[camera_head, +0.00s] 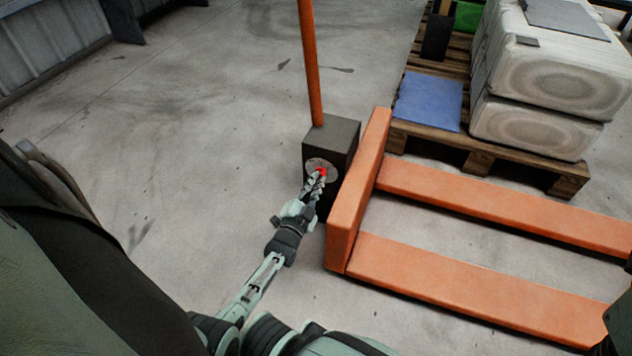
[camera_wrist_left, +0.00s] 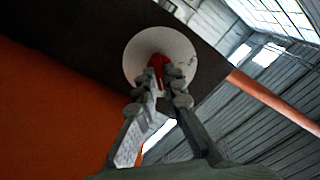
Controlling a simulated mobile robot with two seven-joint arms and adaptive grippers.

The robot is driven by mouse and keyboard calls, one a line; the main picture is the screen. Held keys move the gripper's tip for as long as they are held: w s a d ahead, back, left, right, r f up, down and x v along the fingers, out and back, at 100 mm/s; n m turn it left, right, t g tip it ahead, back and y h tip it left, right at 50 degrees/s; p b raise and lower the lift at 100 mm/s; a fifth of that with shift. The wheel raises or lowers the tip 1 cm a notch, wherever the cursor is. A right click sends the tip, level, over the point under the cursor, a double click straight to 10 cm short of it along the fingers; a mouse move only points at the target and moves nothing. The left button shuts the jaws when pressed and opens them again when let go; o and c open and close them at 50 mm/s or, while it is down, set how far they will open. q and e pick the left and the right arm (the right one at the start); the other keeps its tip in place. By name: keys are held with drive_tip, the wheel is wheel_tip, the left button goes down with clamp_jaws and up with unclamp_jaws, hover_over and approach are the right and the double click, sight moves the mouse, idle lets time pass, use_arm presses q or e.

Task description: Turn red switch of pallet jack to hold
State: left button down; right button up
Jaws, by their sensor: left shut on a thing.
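The pallet jack (camera_head: 345,215) is orange, with two forks pointing right and a dark box (camera_head: 342,136) at its left end. A pale round dial (camera_head: 312,165) is on the box's face, with the red switch (camera_head: 322,172) at its middle. My left gripper (camera_head: 320,178) is at the dial, shut on the red switch. In the left wrist view the red switch (camera_wrist_left: 158,62) shows between the fingertips, in front of the white dial (camera_wrist_left: 140,50). Marks on the dial are too small to read. My right gripper is not in view.
The jack's orange handle (camera_head: 310,60) rises from the box. A wooden pallet (camera_head: 480,150) with stacked pale sacks (camera_head: 550,75) and a blue sheet (camera_head: 428,100) stands behind the forks. The concrete floor (camera_head: 200,120) to the left is clear.

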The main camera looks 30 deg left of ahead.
use_arm(q)
drive_tip(key=shift+a+n, duration=0.1)
drive_tip(key=shift+n, duration=4.1)
drive_tip(key=c, duration=1.6)
unclamp_jaws()
drive_tip(key=shift+c, duration=0.2)
drive_tip(key=v, duration=1.2)
